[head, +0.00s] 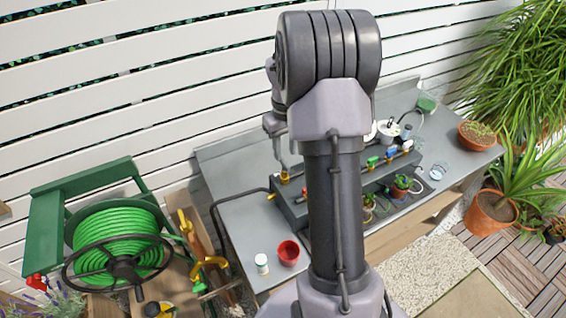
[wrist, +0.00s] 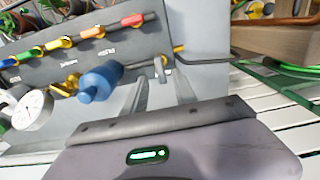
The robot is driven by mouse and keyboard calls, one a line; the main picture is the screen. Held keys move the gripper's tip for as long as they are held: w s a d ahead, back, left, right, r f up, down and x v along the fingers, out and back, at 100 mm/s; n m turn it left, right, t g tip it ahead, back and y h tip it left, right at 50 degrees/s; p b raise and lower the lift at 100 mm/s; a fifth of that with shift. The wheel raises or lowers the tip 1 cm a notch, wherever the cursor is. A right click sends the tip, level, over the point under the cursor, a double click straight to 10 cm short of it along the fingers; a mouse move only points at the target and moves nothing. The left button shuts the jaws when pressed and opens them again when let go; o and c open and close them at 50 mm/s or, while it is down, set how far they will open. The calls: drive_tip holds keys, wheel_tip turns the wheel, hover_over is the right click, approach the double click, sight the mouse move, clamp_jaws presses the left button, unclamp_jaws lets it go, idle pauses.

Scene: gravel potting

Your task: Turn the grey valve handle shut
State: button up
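A valve with brass parts (wrist: 165,61) sits near the right end of the grey panel in the wrist view. A small grey piece (wrist: 158,68) beside the brass looks like its handle, but it is too small to be sure of its angle. My gripper (wrist: 161,84) is open, with its two fingers apart and pointing toward this valve. Nothing shows between the fingers, and I cannot tell whether they touch the handle. In the head view my gripper (head: 284,158) hangs just above a brass fitting (head: 284,177) at the manifold's left end. My arm hides part of the manifold.
Red (wrist: 132,20), orange (wrist: 92,32) and other coloured handles line the panel. A blue knob (wrist: 100,83) and white gauge (wrist: 32,110) stand close by. A red pot (head: 289,253) and white cup (head: 262,264) stand on the bench front. A green hose reel (head: 118,240) is left.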

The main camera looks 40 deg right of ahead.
sight(285, 162)
wheel_tip(285, 162, down, 4)
drive_tip(key=shift+f+b, duration=0.1)
drive_tip(key=shift+b, duration=0.3)
clamp_jaws()
